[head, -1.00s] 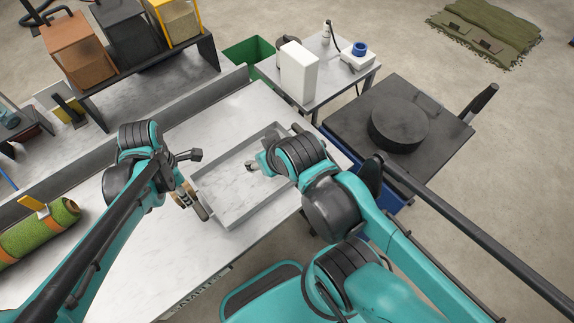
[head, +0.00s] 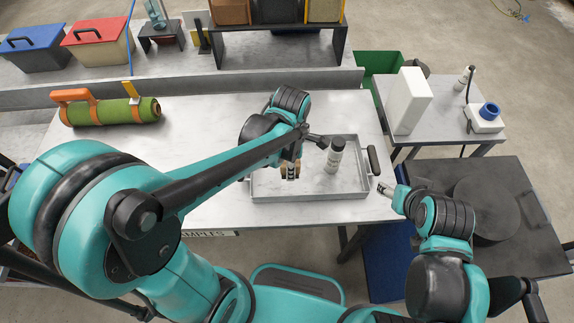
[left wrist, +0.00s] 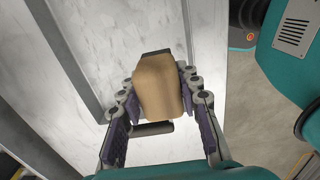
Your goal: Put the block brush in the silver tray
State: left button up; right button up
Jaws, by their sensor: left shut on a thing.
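My left gripper (head: 291,172) is shut on the block brush (head: 290,163), a tan block. In the left wrist view the block (left wrist: 157,87) sits between both finger pads, with a dark part at its far end. In the head view the brush is over the left part of the silver tray (head: 262,188), a shallow rectangular tray on the table; I cannot tell whether it touches the tray floor. A white bottle with a black cap (head: 333,155) stands in the tray. My right gripper (head: 391,190) is right of the tray, near the table edge; its jaw opening is unclear.
A dark rounded object (head: 373,160) is at the tray's right edge. A green turf roll (head: 115,111) with orange straps lies at the table's left. A side table (head: 438,130) holds a white block (head: 408,100).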

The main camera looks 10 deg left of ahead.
pick_arm(q)
jog(key=w+a+f, duration=0.1)
jog(key=w+a+f+b, duration=0.1)
jog(key=w, duration=0.1)
jog(key=w+a+f, duration=0.1)
jog(key=w, duration=0.1)
jog(key=shift+a+f, duration=0.25)
jog(key=shift+f, duration=0.15)
notch_tip(320, 180, down, 4)
jog(key=shift+r+b, duration=0.25)
jog(key=shift+b, duration=0.8)
jog(key=shift+f, duration=0.15)
jog(key=shift+f, duration=0.2)
jog(key=o, duration=1.2)
jog(key=shift+r, duration=0.1)
